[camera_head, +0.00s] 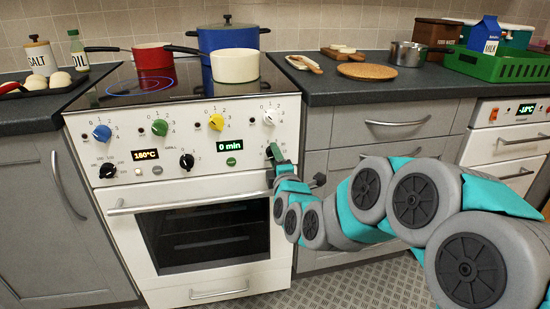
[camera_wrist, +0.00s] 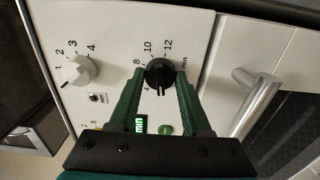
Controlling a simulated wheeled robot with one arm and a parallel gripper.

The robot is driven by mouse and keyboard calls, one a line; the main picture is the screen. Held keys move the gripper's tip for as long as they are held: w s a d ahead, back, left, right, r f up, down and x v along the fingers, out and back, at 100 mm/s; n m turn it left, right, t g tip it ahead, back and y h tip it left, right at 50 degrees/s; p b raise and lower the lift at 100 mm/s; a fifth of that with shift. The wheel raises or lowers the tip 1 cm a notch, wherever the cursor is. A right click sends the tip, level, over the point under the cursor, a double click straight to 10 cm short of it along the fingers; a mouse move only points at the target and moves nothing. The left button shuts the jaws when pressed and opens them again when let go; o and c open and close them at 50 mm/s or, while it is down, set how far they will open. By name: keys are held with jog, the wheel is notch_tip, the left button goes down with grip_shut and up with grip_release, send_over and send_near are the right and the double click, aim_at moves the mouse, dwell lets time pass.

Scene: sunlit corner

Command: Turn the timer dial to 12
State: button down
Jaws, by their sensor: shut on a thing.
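The timer dial (camera_wrist: 159,70) is a black knob on the white oven panel. The numbers 4, 8, 10 and 12 are readable around it in the wrist view, with 12 at its upper right. A pale mark on the dial points down in that view, away from 12. My gripper (camera_wrist: 160,76) has its two green fingers on either side of the dial, shut on it. In the head view my gripper (camera_head: 273,157) is at the panel's right end and largely hides the dial. The timer display (camera_head: 230,146) reads 0 min.
A white knob (camera_wrist: 77,70) sits beside the dial in the wrist view. The oven handle (camera_head: 195,202) runs below the panel. A black knob (camera_head: 187,161) and the 150°C display (camera_head: 146,154) are further left. A drawer handle (camera_head: 397,124) sticks out at right.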

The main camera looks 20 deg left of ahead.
jog(key=shift+f+m+b, duration=0.1)
jog(key=shift+m+b, duration=0.2)
jog(key=shift+n+b, duration=6.35)
jog(key=shift+n, duration=10.05)
